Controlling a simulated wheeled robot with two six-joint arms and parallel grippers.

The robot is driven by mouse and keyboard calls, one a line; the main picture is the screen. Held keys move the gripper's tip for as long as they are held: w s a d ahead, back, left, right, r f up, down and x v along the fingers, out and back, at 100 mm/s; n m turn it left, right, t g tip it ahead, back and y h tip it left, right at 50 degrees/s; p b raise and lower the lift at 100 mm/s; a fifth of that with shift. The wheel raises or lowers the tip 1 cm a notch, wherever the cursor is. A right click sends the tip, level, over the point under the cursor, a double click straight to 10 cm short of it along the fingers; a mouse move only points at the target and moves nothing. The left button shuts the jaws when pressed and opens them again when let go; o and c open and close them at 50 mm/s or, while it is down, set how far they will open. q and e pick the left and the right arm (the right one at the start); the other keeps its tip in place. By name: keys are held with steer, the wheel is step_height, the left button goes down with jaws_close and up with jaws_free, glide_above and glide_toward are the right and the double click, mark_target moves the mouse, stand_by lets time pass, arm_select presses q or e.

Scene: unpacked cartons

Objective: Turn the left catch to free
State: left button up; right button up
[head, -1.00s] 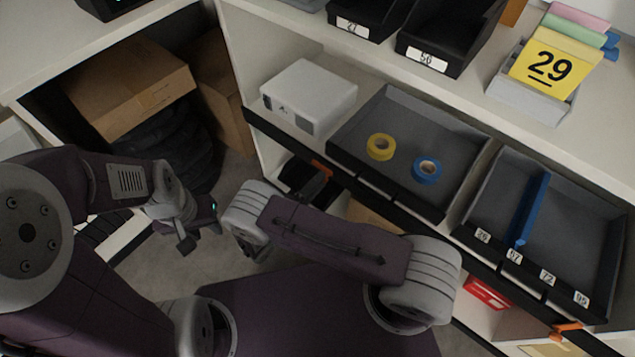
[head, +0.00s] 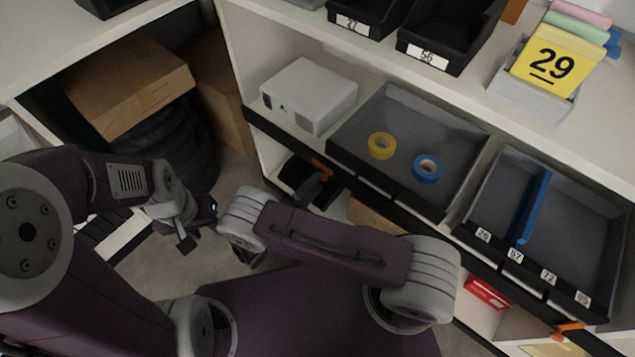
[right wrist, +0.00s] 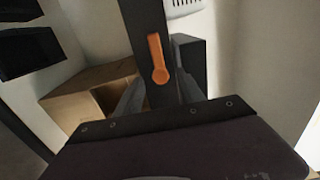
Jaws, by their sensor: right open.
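The left catch (head: 322,169) is a small orange lever on the black front rail below the left drawer tray. In the right wrist view the orange catch (right wrist: 158,58) lies along the dark bar, its rounded end low in the picture. My right gripper (head: 312,187) is just below the catch in the head view. In the right wrist view my right gripper (right wrist: 157,88) is open, with grey fingers partly hidden on either side of the bar. I cannot tell whether it touches the catch. My left gripper (head: 190,232) hangs away at the left, its jaws unclear.
A tray with yellow tape (head: 381,145) and blue tape (head: 427,168) sits above the rail. A divided tray (head: 590,210) is to its right. Another orange catch (head: 567,330) is at lower right. A white box (head: 309,95) stands on the shelf. Cartons (head: 130,85) fill the left bay.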

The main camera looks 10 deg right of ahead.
steer(key=b+v, duration=0.1)
steer(key=v, duration=0.6)
steer(key=shift+b, duration=0.4)
steer(key=shift+s+a, duration=0.15)
